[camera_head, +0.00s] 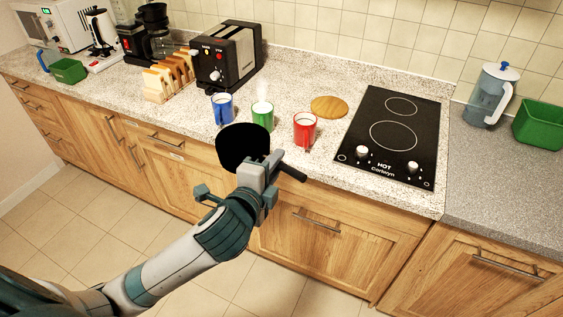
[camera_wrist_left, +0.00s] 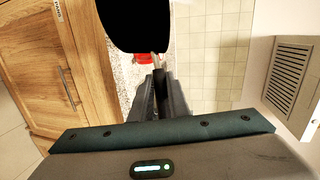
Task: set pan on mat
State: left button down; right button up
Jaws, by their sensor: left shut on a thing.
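A black pan (camera_head: 243,147) is held by my left gripper (camera_head: 266,172) in front of the counter's front edge. The gripper is shut on the pan's handle, whose dark end (camera_head: 292,173) sticks out to the right. In the left wrist view the pan's dark body (camera_wrist_left: 134,22) fills the top, beyond the gripper fingers (camera_wrist_left: 158,98). The round wooden mat (camera_head: 329,107) lies bare on the counter, left of the black hob and behind the red mug. My right gripper is not in view.
The hob (camera_head: 391,134) is right of the mat. A toaster (camera_head: 228,55) and a toast rack (camera_head: 168,76) stand behind left.

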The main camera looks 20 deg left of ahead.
aim_at(344, 114)
jog(key=i+l+u, duration=0.25)
jog(key=l, duration=0.45)
jog(key=i+l+u, duration=0.15)
jog(key=l, duration=0.4)
jog(key=i+l+u, duration=0.15)
jog(key=l, duration=0.7)
jog(key=i+j, duration=0.3)
jog(key=i, duration=0.2)
